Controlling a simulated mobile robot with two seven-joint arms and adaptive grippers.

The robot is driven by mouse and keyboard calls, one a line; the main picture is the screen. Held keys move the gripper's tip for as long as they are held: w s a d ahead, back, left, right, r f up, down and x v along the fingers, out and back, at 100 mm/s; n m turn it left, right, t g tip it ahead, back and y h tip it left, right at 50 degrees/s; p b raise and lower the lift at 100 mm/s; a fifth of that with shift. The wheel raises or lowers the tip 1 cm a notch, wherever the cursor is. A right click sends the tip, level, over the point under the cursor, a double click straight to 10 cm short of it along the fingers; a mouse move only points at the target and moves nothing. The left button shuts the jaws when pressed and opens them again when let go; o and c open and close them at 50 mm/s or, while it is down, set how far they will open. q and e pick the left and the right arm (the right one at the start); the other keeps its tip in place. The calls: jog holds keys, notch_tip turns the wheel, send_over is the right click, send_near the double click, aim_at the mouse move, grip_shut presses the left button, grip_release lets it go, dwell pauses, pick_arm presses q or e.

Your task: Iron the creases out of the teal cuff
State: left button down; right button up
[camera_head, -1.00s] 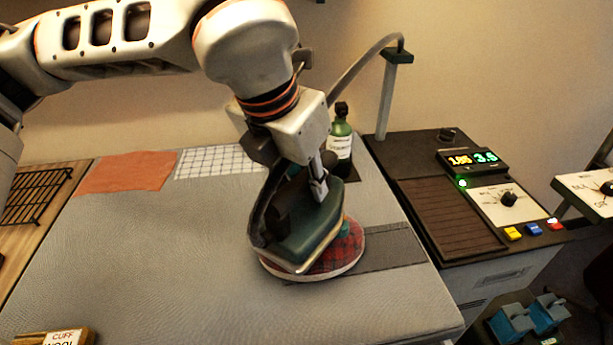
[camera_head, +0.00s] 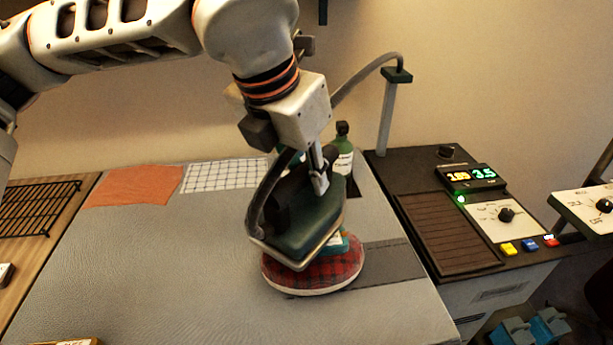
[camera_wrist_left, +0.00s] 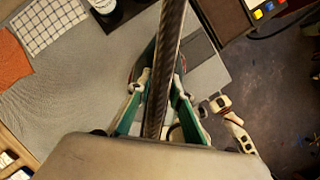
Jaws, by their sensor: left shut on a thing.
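A dark green iron (camera_head: 302,228) is over a round red plaid pressing pad (camera_head: 318,275) on the grey table. The teal cuff (camera_head: 339,243) shows only in part, between the iron and the pad, at the iron's right. The iron's front edge hangs past the pad's left side; I cannot tell if its plate touches the cuff. My left gripper (camera_head: 318,180) is shut on the iron's handle from above. In the left wrist view its fingers (camera_wrist_left: 158,92) flank a dark bar that hides most of the iron.
A green bottle (camera_head: 343,150) stands behind the iron. A control station (camera_head: 450,215) with a lit display and coloured buttons is at the right. A hose runs from the iron to a post (camera_head: 387,115). Orange (camera_head: 135,186) and checked (camera_head: 226,175) cloths lie at the back.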

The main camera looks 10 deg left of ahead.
pick_arm(q)
jog(key=shift+r+p, duration=0.35)
jog(key=shift+r, duration=1.15)
dwell(0.4)
